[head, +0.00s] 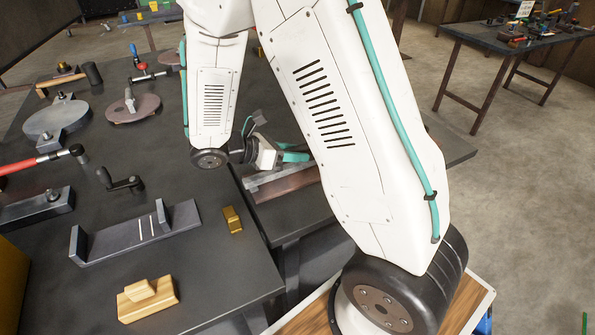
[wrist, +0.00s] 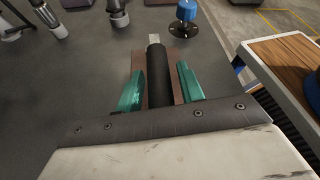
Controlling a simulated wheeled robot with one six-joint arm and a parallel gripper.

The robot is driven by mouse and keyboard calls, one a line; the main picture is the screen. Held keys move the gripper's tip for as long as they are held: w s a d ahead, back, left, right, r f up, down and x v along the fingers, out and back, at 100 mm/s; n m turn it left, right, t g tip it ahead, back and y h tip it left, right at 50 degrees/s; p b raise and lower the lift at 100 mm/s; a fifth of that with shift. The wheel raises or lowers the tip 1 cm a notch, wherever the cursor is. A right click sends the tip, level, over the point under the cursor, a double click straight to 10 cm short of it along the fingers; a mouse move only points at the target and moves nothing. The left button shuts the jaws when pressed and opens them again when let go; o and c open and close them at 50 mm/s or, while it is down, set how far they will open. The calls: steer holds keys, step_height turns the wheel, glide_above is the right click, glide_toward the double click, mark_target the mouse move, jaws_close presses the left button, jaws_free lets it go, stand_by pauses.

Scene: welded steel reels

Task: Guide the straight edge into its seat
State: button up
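My gripper (wrist: 160,88) shows in the wrist view as two teal fingers spread apart. In the head view my gripper (head: 285,157) is low over the right part of the dark bench, partly hidden by my arm. Between the fingers in the wrist view lies a long dark bar (wrist: 157,72) with a pale metal end, over a reddish-brown strip. Brown shows between the bar and the fingers. In the head view a grey straight bar (head: 268,179) lies along a reddish-brown piece (head: 290,186) just below the gripper. I cannot tell which part is the straight edge and which its seat.
A crank (head: 120,181), round plates and hand tools fill the left side. A blue-topped part (wrist: 186,14) stands ahead in the wrist view.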

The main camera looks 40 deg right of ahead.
steer(key=shift+v, duration=1.7)
steer(key=o, duration=0.5)
steer(key=shift+o, duration=0.2)
steer(key=o, duration=0.8)
